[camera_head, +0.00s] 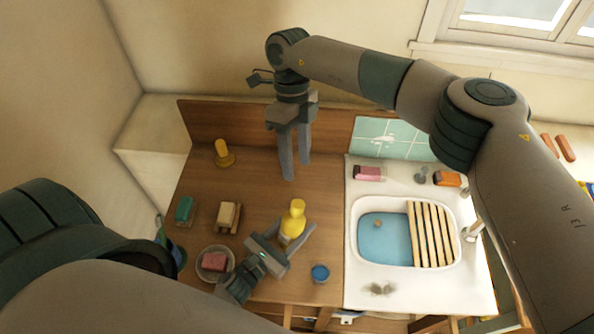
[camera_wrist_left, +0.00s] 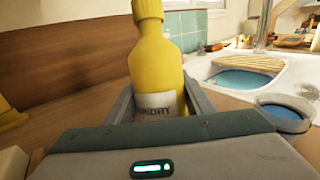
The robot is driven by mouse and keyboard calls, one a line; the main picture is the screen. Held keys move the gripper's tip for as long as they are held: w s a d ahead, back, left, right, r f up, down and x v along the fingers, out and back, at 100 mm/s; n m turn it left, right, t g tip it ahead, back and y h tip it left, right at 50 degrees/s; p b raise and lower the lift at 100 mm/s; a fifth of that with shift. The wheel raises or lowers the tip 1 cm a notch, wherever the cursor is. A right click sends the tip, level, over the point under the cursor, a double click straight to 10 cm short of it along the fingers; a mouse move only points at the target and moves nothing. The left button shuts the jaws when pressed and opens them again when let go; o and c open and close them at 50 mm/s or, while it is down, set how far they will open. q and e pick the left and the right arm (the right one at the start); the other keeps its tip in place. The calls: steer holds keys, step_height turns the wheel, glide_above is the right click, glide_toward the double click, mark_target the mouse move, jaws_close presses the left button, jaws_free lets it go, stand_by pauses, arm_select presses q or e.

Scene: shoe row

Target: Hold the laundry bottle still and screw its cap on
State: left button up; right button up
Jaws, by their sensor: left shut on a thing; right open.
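The yellow laundry bottle (camera_head: 293,224) stands upright on the wooden counter, and its white label shows in the left wrist view (camera_wrist_left: 157,103). My left gripper (camera_head: 297,235) is shut around its body, one finger on each side. A yellow ribbed cap (camera_wrist_left: 148,8) sits on top of the bottle, cut by the upper frame edge; the head view also shows it (camera_head: 298,204). I cannot tell how tightly it sits. My right gripper (camera_head: 296,170) is open and empty, pointing down above the counter, behind the bottle in the head view.
A bowl with a red block (camera_head: 214,261), a brush (camera_head: 228,216), a green block (camera_head: 184,209) and a yellow knobbed thing (camera_head: 223,153) are left. The sink (camera_head: 354,238) with a slatted rack is right.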

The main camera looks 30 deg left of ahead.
steer(key=shift+w+r, duration=0.1)
steer(key=shift+r, duration=0.2)
arm_select(q)
steer(key=o, duration=1.4)
steer(key=v, duration=1.2)
steer(key=shift+s, duration=0.1)
